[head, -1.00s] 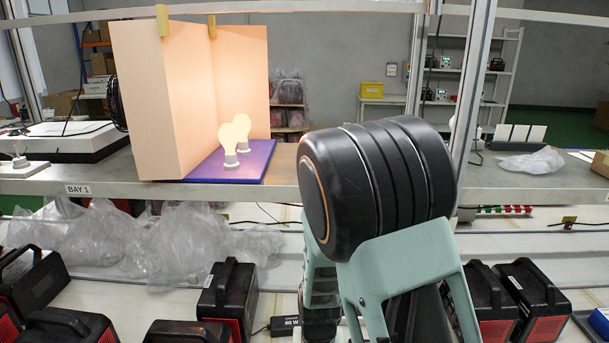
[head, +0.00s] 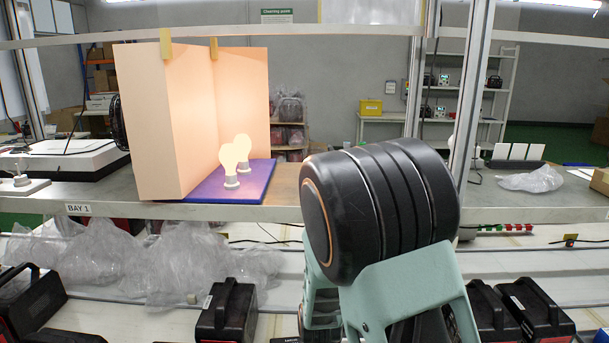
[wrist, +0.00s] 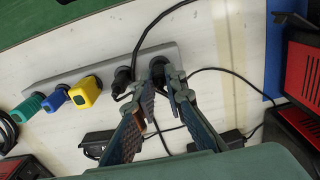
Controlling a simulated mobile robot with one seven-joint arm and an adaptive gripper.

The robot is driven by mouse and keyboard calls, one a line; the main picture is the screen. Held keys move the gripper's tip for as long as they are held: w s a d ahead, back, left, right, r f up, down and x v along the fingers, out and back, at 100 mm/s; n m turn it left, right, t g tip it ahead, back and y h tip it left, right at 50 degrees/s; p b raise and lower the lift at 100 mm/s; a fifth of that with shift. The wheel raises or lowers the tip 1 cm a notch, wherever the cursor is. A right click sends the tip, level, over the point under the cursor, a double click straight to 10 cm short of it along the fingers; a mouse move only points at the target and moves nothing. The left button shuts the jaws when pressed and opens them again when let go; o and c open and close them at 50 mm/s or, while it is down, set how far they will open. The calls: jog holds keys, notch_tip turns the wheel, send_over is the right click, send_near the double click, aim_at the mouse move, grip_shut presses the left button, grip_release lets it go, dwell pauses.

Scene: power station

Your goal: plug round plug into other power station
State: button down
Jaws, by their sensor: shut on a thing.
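In the wrist view my gripper (wrist: 164,78) reaches down over the right end of a grey power strip (wrist: 62,82). Its fingers are close together at the tips, shut on a dark round plug (wrist: 157,61) at that end of the strip. The plug is partly hidden by the fingers; I cannot tell how deep it sits in the strip. A black and red power station (wrist: 303,72) stands at the right edge. In the head view, my arm hides the gripper; power stations show at lower left (head: 228,308) and lower right (head: 535,308).
Green (wrist: 29,105), blue (wrist: 55,98) and yellow (wrist: 84,93) plugs and another black plug (wrist: 122,80) sit along the strip. Black cables and small adapters (wrist: 97,143) lie nearby. A shelf (head: 270,212) with lit bulbs (head: 230,165) and plastic bags (head: 160,255) lies beyond.

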jog(key=shift+r+p, duration=1.95)
jog(key=shift+r, duration=0.65)
